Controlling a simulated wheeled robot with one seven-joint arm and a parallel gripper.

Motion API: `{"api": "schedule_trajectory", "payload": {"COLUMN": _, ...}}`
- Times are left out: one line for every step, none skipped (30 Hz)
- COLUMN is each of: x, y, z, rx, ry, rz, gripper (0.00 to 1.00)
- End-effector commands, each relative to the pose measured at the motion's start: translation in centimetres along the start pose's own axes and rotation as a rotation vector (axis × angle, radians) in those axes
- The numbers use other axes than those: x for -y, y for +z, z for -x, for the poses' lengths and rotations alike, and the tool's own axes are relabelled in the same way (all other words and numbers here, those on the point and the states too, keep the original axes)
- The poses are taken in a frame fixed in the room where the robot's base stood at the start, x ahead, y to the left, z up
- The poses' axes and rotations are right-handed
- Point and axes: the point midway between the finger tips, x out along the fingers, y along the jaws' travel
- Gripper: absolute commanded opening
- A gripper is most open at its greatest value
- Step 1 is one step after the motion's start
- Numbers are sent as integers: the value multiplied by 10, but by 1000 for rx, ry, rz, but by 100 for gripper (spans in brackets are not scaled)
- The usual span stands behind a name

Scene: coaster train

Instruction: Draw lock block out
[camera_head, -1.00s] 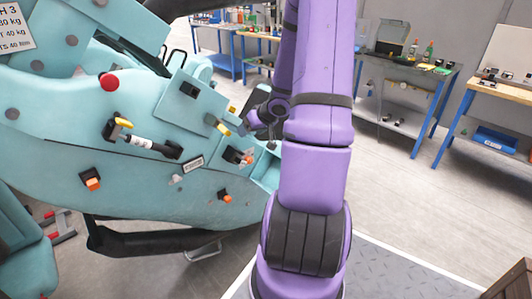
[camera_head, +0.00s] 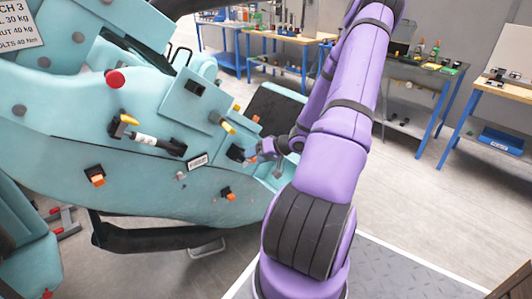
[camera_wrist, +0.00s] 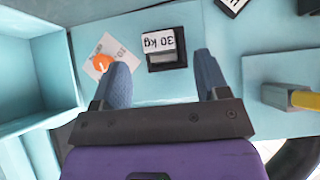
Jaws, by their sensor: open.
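In the wrist view a small dark block (camera_wrist: 167,59) with an upside-down white "30 kg" label sits in the teal panel (camera_wrist: 225,35). No part is clearly marked as the lock block; this may be it. My gripper (camera_wrist: 163,76) is open, its two blue-grey fingers on either side of the block's line, with nothing between them held. An orange knob (camera_wrist: 102,62) on a white tag lies just left of the left fingertip. In the head view my gripper (camera_head: 264,150) is at the right end of the teal car body (camera_head: 140,95), partly hiding the block there.
A yellow-ended handle (camera_wrist: 304,98) stands out at the right of the wrist view, and an open teal recess (camera_wrist: 36,75) is at the left. Black blocks with orange tabs (camera_head: 95,175) sit lower on the car. Workbenches (camera_head: 425,75) stand behind; the floor between is clear.

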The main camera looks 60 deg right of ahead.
Motion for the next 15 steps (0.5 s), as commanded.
{"api": "schedule_trajectory", "payload": {"x": 0, "y": 0, "z": -9, "rx": 0, "ry": -2, "rz": -2, "gripper": 68}}
{"api": "schedule_trajectory", "payload": {"x": 0, "y": 0, "z": -14, "rx": 0, "ry": -3, "rz": -2, "gripper": 68}}
{"api": "schedule_trajectory", "payload": {"x": 0, "y": 0, "z": -20, "rx": 0, "ry": -2, "rz": -1, "gripper": 68}}
{"api": "schedule_trajectory", "payload": {"x": 0, "y": 1, "z": -24, "rx": 2, "ry": -2, "rz": -1, "gripper": 68}}
{"api": "schedule_trajectory", "payload": {"x": 0, "y": 1, "z": -28, "rx": 2, "ry": -2, "rz": -1, "gripper": 68}}
{"api": "schedule_trajectory", "payload": {"x": 0, "y": 0, "z": -32, "rx": 1, "ry": -1, "rz": -1, "gripper": 68}}
{"api": "schedule_trajectory", "payload": {"x": 0, "y": 0, "z": -35, "rx": 0, "ry": -1, "rz": 0, "gripper": 68}}
{"api": "schedule_trajectory", "payload": {"x": 0, "y": 0, "z": -38, "rx": 0, "ry": 0, "rz": 0, "gripper": 68}}
{"api": "schedule_trajectory", "payload": {"x": 0, "y": 0, "z": -41, "rx": 0, "ry": 0, "rz": -1, "gripper": 68}}
{"api": "schedule_trajectory", "payload": {"x": 0, "y": 0, "z": -43, "rx": 0, "ry": 0, "rz": -1, "gripper": 68}}
{"api": "schedule_trajectory", "payload": {"x": 0, "y": 0, "z": -44, "rx": 0, "ry": 0, "rz": -1, "gripper": 68}}
{"api": "schedule_trajectory", "payload": {"x": 0, "y": 0, "z": -46, "rx": 0, "ry": 0, "rz": 0, "gripper": 68}}
{"api": "schedule_trajectory", "payload": {"x": 0, "y": 0, "z": -47, "rx": 0, "ry": 1, "rz": 0, "gripper": 68}}
{"api": "schedule_trajectory", "payload": {"x": 0, "y": 0, "z": -48, "rx": 1, "ry": 1, "rz": 1, "gripper": 68}}
{"api": "schedule_trajectory", "payload": {"x": 0, "y": 0, "z": -48, "rx": 1, "ry": 1, "rz": 1, "gripper": 68}}
